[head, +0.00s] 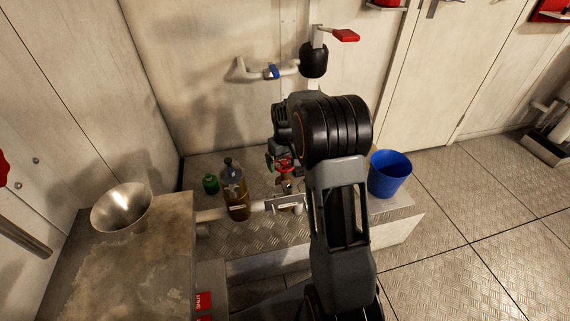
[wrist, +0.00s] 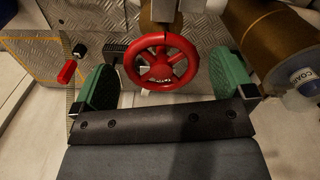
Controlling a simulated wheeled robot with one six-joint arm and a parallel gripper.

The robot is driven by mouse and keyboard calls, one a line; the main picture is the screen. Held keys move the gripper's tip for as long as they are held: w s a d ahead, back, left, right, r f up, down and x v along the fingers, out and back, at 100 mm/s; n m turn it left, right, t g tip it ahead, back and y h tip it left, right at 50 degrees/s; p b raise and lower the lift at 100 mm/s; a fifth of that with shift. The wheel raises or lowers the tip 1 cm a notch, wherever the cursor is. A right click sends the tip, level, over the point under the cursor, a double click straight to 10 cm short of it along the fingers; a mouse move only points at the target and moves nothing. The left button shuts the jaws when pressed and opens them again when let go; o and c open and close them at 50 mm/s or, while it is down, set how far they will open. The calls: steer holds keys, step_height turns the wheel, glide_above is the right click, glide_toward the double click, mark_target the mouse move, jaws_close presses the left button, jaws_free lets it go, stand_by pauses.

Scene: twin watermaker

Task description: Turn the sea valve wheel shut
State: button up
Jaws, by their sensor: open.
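The sea valve wheel is a red spoked handwheel (wrist: 161,62), seen near the top centre of the wrist view. It also shows in the head view as a small red patch (head: 284,165), partly hidden by my arm. My gripper (wrist: 168,85) is open, with one green-padded finger on each side of the wheel. Gaps show between the wheel's rim and both pads, so neither finger appears to touch it.
A brown bottle (head: 236,190) and a small green bottle (head: 210,183) stand left of the valve. A blue bucket (head: 389,174) stands to the right. A metal funnel (head: 121,208) sits on the near-left bench. The floor at right is clear.

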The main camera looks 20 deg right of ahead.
steer(key=shift+f, duration=0.35)
steer(key=c, duration=1.1)
